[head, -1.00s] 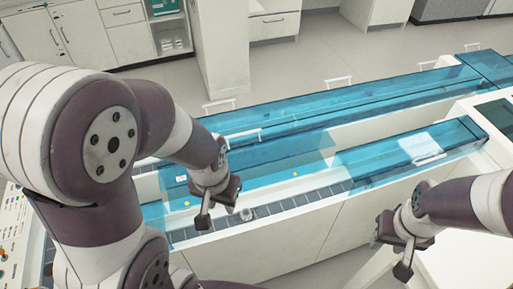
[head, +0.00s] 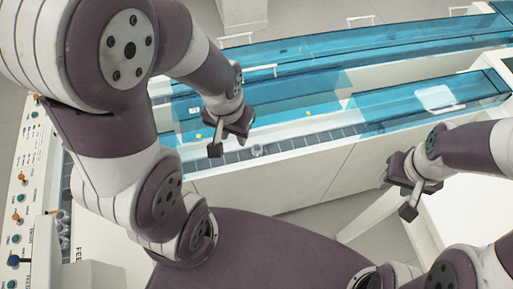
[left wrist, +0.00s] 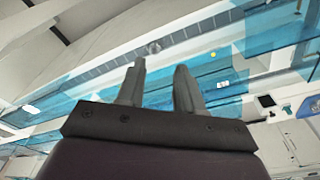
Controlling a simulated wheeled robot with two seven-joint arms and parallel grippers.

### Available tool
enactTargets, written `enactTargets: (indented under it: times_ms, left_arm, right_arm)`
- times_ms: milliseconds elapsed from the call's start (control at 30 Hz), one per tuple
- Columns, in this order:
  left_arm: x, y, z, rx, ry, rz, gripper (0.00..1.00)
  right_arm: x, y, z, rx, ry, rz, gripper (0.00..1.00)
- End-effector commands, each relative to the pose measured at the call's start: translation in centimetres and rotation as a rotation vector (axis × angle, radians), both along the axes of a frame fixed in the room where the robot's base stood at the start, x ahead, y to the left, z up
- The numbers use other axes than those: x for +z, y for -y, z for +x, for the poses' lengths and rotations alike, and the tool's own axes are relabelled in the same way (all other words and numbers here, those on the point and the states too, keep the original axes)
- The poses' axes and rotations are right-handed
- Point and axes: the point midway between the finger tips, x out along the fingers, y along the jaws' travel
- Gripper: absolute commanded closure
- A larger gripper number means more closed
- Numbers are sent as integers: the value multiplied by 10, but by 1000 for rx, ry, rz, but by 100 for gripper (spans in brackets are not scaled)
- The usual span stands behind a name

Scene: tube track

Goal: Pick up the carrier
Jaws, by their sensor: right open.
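A small grey-clear round piece, which looks like the carrier (head: 258,150), sits on the dark segmented track (head: 290,143) along the front of the white machine. It also shows in the left wrist view (left wrist: 153,47), past my fingertips. My left gripper (head: 222,143) is above the track, a little left of the carrier in the head view. Its fingers (left wrist: 159,68) are apart with nothing between them. My right gripper (head: 408,200) is open and empty, well to the right of the carrier, in front of the machine.
Blue transparent covers (head: 420,103) lie over the track to the right and behind. A control panel with knobs (head: 25,200) is at the left. A white surface (head: 470,215) is at the right, under my right arm. The track around the carrier is uncovered.

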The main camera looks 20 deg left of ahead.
Motion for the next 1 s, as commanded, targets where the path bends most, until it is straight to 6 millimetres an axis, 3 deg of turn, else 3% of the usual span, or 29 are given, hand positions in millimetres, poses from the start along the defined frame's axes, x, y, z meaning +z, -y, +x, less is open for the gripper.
enactTargets:
  times_ms: [267, 300, 367, 400, 467, 600, 733, 833, 967, 1000]
  left_arm:
    - [0, 0, 0, 0, 0, 0, 64]
    - [0, 0, 0, 0, 0, 0, 61]
    - [-4, 0, 0, 0, -1, 0, 41]
    - [-15, 0, -3, -2, -19, 1, 29]
    - [-47, 2, -3, -7, -77, 3, 29]
    - [-114, 6, 42, 39, -146, 3, 29]
    - [-164, 10, 85, 159, -170, 1, 29]
    - [-183, 12, 113, 256, -161, -3, 29]
    - [-178, 13, 143, 372, -113, -19, 29]
    - [-180, 13, 142, 400, -118, -19, 29]
  right_arm:
    - [0, 0, 0, 0, 0, 0, 57]
    - [0, 0, 0, 0, 0, 0, 57]
    - [-3, 0, 0, 0, 0, 0, 57]
    - [-10, 0, 0, 0, 0, 0, 57]
    - [-27, 0, 0, 0, 1, 0, 57]
    - [-54, 0, 0, 0, -1, 0, 57]
    - [-68, 0, 0, 0, 0, 0, 57]
    - [-69, 0, 0, 0, 0, 0, 57]
    - [-66, 0, 0, 0, 0, 0, 57]
    - [-66, 0, 0, 0, 0, 0, 57]
